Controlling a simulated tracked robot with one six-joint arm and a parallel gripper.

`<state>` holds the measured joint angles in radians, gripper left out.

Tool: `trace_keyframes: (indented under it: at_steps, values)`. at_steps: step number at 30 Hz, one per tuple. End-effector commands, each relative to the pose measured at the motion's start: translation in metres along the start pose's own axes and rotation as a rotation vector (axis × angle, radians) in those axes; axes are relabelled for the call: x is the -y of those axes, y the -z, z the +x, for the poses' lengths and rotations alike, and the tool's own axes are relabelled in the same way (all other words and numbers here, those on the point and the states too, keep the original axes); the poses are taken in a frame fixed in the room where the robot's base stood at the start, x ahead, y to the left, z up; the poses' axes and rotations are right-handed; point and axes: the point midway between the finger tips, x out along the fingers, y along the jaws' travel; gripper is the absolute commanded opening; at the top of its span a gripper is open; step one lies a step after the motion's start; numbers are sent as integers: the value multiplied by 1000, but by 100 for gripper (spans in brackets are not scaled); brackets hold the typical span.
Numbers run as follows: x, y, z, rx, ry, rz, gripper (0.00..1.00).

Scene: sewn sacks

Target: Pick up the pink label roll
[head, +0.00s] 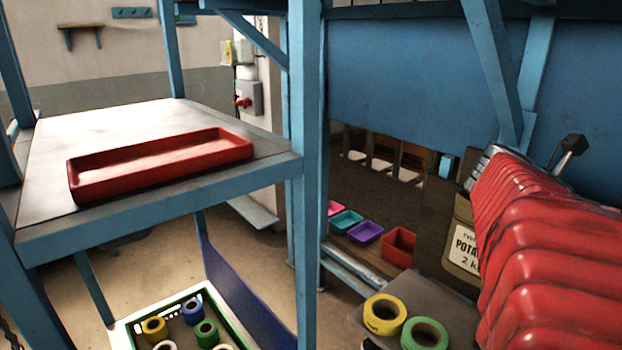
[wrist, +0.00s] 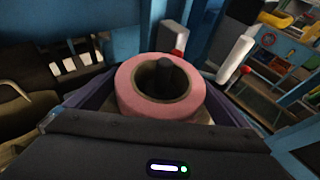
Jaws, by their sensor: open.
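The pink label roll (wrist: 128,96) is large in the middle of the wrist view, its ring facing up toward the camera. A dark upright peg (wrist: 165,76) shows in its hole. My gripper (wrist: 164,82) is open, with a dark jaw part to the left and another to the right of the roll. Its dark body covers the lower part of the view and hides the roll's near lower side. Whether the jaws touch the roll I cannot tell. I cannot make out the roll in the head view.
A red tray (head: 160,170) lies on the grey shelf at left. Below, a white-rimmed crate (head: 125,330) holds several coloured rolls. A yellow roll (head: 372,322) and a green roll (head: 410,340) stand at lower right. Small coloured bins, including a red one (head: 399,250), sit behind. Blue posts frame the space.

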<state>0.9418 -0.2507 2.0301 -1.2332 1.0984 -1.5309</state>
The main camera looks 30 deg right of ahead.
Motion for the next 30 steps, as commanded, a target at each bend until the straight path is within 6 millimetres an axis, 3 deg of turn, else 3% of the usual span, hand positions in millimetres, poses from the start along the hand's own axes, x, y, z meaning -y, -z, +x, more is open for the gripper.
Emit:
trace_keyframes:
  at_steps: [4,18,30]
  values:
    - [0,0,0,0,0,0,99]
    - [0,0,0,0,0,0,66]
    - [0,-8,-3,2,0,2,65]
